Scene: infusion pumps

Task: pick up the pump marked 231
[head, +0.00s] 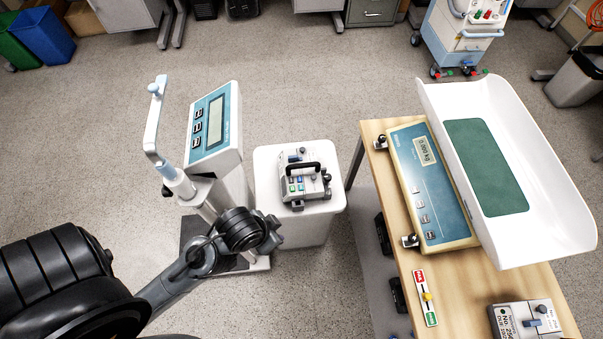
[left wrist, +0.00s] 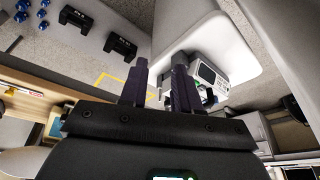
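A grey pump (head: 303,186) with a black carry handle and coloured buttons stands on a white square-topped stand (head: 268,165). Its number is too small to read. It also shows in the left wrist view (left wrist: 206,72), partly behind one finger. A second pump (head: 540,318) with a white label lies at the lower right on the wooden table, cut off by the frame; 231 cannot be read there. My left gripper (head: 274,236) is just left of and nearer than the stand, apart from the pump. In the left wrist view its fingers (left wrist: 159,66) are apart with nothing between them. My right gripper is out of view.
A scale display on a post (head: 216,128) stands close left of the stand. Black items (left wrist: 120,46) sit below the table. Floor behind the stand is clear.

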